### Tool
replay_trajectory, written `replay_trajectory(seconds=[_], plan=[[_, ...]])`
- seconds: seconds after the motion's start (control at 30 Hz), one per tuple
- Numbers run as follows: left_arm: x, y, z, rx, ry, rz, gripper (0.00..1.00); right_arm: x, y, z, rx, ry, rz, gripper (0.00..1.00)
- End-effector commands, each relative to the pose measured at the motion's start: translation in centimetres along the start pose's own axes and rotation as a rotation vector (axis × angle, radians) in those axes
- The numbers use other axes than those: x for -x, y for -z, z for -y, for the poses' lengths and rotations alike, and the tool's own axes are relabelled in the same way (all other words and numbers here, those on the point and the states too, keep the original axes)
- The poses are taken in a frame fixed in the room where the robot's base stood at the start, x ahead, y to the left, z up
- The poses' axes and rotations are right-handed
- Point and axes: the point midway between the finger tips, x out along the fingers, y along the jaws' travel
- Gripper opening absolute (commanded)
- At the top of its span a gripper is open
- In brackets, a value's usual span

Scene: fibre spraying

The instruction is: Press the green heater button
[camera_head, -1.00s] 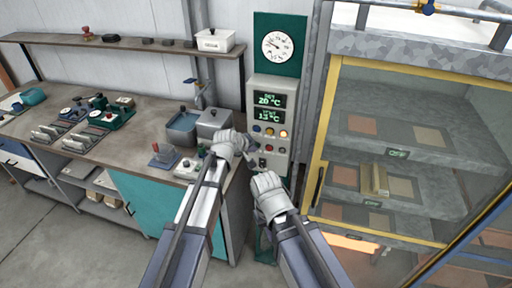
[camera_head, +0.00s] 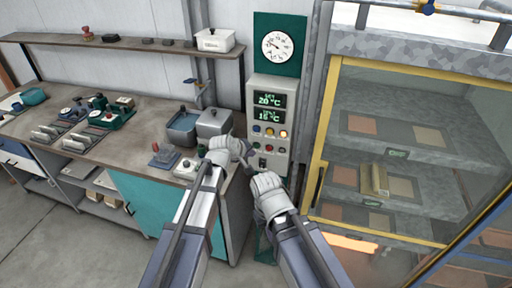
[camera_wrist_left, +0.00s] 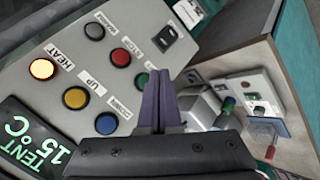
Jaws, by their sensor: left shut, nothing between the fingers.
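The green button (camera_wrist_left: 141,80) sits on the grey control panel (camera_head: 252,166), among several other round buttons. In the left wrist view it is just beside the tips of my left gripper (camera_wrist_left: 159,80), which are shut and empty. I cannot tell whether they touch it. In the head view my left gripper (camera_head: 246,156) is at the panel's lower left and partly hides the lower button row. An orange lamp (camera_wrist_left: 42,69) glows beside a HEAT label (camera_head: 283,134). My right gripper (camera_head: 262,180) is below the panel front; its fingers are unclear.
A glass-fronted cabinet (camera_head: 322,160) with a yellow frame stands close at the right. A workbench (camera_head: 140,145) with tools and metal containers runs left. A gauge (camera_head: 278,46) hangs above the panel.

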Motion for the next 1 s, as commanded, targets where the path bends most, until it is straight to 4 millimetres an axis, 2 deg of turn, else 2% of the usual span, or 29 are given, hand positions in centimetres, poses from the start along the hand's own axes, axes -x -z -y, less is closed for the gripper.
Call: replay_trajectory(seconds=[0.4, 1.0], plan=[[2.8, -2.0, 2.0, 0.0, 0.0, 0.0, 0.0, 0.0, 0.0, 0.0, 0.0, 0.0, 0.0, 0.0], [2.7, -2.0, 2.0, 0.0, 0.0, 0.0, 0.0, 0.0, 0.0, 0.0, 0.0, 0.0, 0.0, 0.0]])
